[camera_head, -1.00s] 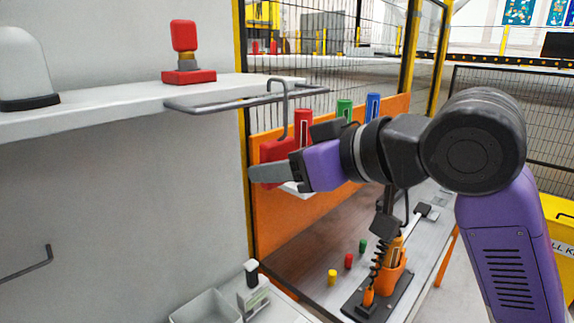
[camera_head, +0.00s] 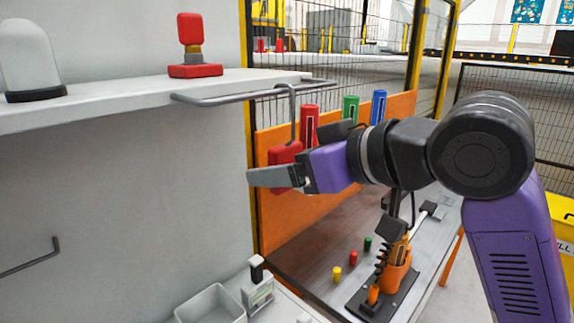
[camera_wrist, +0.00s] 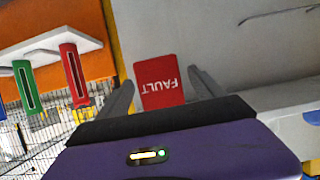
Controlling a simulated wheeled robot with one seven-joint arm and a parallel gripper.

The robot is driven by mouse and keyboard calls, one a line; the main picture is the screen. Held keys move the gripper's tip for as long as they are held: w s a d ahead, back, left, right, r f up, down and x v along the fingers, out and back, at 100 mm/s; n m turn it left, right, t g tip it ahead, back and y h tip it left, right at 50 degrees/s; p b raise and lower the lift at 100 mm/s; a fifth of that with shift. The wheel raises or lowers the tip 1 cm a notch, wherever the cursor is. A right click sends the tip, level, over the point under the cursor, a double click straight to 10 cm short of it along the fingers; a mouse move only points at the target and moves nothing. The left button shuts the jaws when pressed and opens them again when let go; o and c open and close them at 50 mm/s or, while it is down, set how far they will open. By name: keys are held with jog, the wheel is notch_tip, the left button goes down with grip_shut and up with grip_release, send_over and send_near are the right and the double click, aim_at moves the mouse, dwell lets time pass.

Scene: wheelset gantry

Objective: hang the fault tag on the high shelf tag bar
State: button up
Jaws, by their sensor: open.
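The red fault tag (camera_head: 284,153) hangs upright below the tag bar (camera_head: 225,99), with its grey hook (camera_head: 293,115) reaching up to the bar and appearing to loop over it. In the wrist view the tag (camera_wrist: 160,82) shows its FAULT lettering upside down. My gripper (camera_head: 262,178) is at the lower part of the tag. In the wrist view its two fingers stand apart, one on each side of the tag, with a gap visible on both sides.
Red, green (camera_head: 350,108) and blue (camera_head: 378,106) tags stand behind my gripper. A grey bin (camera_head: 212,305) and an orange holder (camera_head: 394,272) are below.

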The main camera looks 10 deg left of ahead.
jog(key=b+v, duration=0.2)
jog(key=v, duration=0.5)
notch_tip(320, 180, up, 8)
jog(key=w+t+y, duration=0.1)
jog(key=t+y, duration=0.1)
jog(key=t, duration=0.1)
jog(key=w+d+m+t+y, duration=0.1)
jog(key=w+d+m+t, duration=0.15)
jog(key=d+t, duration=0.25)
jog(key=s+d+f+m+t+h, duration=0.3)
jog(key=d+f+m+h, duration=0.25)
jog(key=f, duration=0.45)
jog(key=s+d+f+m+t+h, duration=0.2)
jog(key=d+f+m+t+h, duration=0.35)
jog(key=f, duration=0.45)
jog(key=s+d+f+n+g+h+b, duration=0.1)
jog(key=s+f+g, duration=0.4)
jog(key=s+f, duration=0.9)
jog(key=s+d+f+n+g+h+b, duration=0.1)
jog(key=s+f+g, duration=0.4)
jog(key=s+f, duration=1)
jog(key=shift+s+d+n+h, duration=0.5)
jog(key=shift+s+d, duration=0.35)
jog(key=shift+s, duration=1.9)
jog(key=shift+r, duration=0.1)
